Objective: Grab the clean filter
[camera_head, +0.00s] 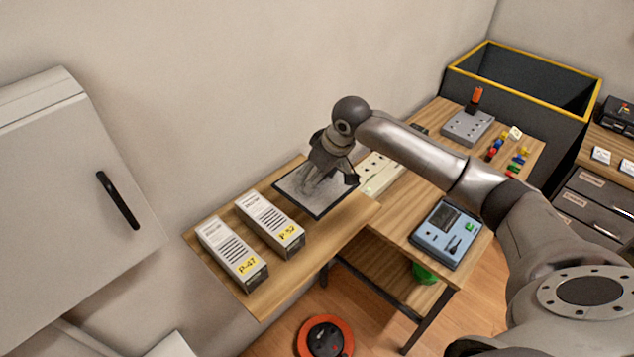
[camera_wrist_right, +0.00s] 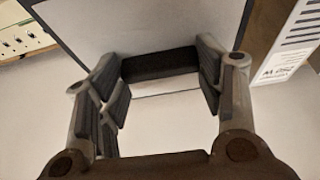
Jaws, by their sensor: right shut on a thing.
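The filter (camera_head: 291,182) is a flat grey panel with a thin dark frame, at the back of the wooden shelf beside the wall. My right gripper (camera_head: 322,184) reaches down over its middle and hides part of it. In the right wrist view the grey panel (camera_wrist_right: 150,28) fills the top. There my right gripper (camera_wrist_right: 160,68) has its two fingers on either side of a short black bar at the panel's edge, shut on it. Whether the filter is lifted off the shelf I cannot tell. My left gripper is not in view.
Two labelled boxes, P-47 (camera_head: 232,254) and P-52 (camera_head: 269,225), stand left of the filter on the shelf (camera_head: 300,256). A power strip (camera_head: 377,174) lies close on its right. A blue device (camera_head: 446,234) is on the workbench. An orange cable reel (camera_head: 325,338) is on the floor.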

